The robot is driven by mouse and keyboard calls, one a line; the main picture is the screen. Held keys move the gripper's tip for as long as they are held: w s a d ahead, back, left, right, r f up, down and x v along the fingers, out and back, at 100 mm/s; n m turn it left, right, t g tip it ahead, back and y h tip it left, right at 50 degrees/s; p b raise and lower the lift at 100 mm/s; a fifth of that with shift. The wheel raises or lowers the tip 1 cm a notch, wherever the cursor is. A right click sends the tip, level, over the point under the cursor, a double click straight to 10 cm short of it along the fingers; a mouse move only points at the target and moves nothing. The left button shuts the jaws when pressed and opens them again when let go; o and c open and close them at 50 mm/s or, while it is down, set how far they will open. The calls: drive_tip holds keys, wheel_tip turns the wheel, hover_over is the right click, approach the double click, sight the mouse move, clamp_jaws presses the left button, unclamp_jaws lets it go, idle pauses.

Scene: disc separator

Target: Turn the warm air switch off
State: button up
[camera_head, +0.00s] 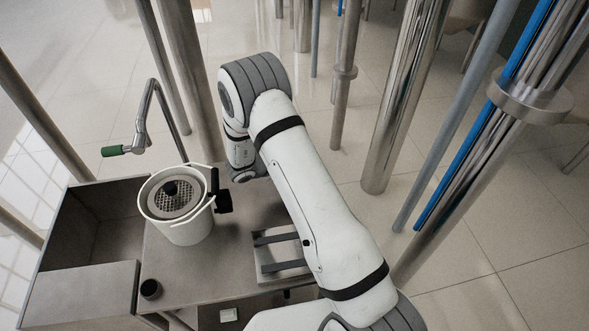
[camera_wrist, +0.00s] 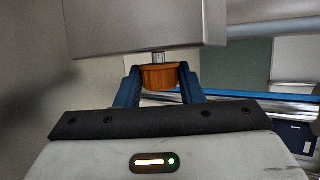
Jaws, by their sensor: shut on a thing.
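In the wrist view an orange-brown round knob (camera_wrist: 159,77) sits on a short metal shaft, at the lower edge of a grey metal box (camera_wrist: 140,28). It is the only switch-like part in that view, and no label shows on it. My gripper (camera_wrist: 158,84) has its two blue fingers on either side of the knob, shut on it. The knob's marking and turned position cannot be made out. In the head view my gripper and the knob are hidden; my white arm is bent over the metal table.
In the head view a white bucket-like container (camera_head: 187,231) with a perforated inner part stands on the metal table (camera_head: 185,280). An open sink (camera_head: 75,240) lies left. Metal pipes (camera_head: 395,110) stand at the right.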

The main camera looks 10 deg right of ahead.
drive_tip(key=shift+a+f+n+h+b, duration=0.1)
drive_tip(key=shift+f+n+h+b, duration=0.2)
drive_tip(key=shift+h+b, duration=0.85)
drive_tip(key=shift+b, duration=0.4)
drive_tip(key=shift+r+t, duration=0.15)
drive_tip(key=shift+t, duration=0.15)
drive_tip(key=o, duration=1)
drive_tip(key=shift+r, duration=0.1)
